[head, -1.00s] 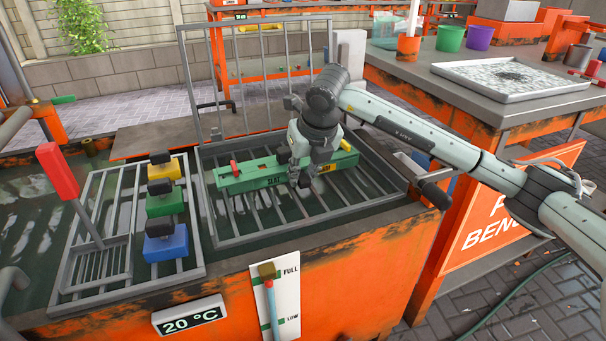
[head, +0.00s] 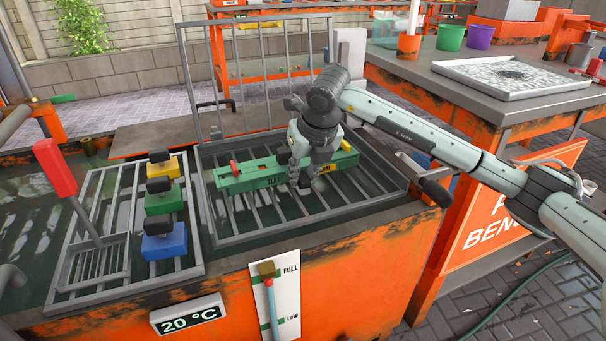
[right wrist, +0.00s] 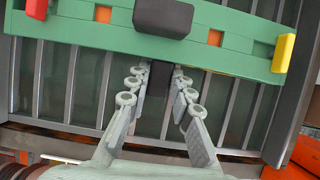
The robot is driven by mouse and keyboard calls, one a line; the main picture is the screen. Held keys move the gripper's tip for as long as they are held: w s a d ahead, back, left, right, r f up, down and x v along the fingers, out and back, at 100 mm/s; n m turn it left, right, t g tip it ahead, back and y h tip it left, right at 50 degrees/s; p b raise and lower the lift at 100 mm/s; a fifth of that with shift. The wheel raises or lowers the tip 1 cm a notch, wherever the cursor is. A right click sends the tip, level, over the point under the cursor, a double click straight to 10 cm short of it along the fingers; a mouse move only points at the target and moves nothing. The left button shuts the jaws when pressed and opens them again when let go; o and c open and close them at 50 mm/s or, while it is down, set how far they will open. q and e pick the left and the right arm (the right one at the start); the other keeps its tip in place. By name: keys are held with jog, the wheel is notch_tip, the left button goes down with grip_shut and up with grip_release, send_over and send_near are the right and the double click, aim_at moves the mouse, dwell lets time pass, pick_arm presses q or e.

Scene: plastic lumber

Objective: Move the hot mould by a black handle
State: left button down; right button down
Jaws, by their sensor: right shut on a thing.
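The right wrist view shows the mould (right wrist: 95,35) from above, with a black block (right wrist: 163,16) on top. A black handle (right wrist: 159,82) sticks out from its near side. My right gripper (head: 304,182) is at that near side. In the right wrist view its fingers (right wrist: 157,76) are shut on the handle, one on each side. My left gripper is out of view.
Blue, green and yellow blocks with black knobs (head: 165,240) stand on a rack to the left, beside a red-handled basket (head: 55,168). An upright grid (head: 260,75) stands behind the mould. A bench with a speckled tray (head: 510,75) is at right.

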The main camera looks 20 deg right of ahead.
jog(key=shift+f+b, duration=0.1)
jog(key=shift+b, duration=0.3)
dwell(0.8)
jog(key=c, duration=1.4)
grip_release()
jog(key=shift+o, duration=0.7)
jog(key=o, duration=0.4)
jog(key=shift+s+f, duration=0.1)
jog(key=shift+f, duration=0.1)
jog(key=shift+r, duration=0.1)
jog(key=shift+r+p, duration=1.9)
jog(key=shift+r, duration=1.65)
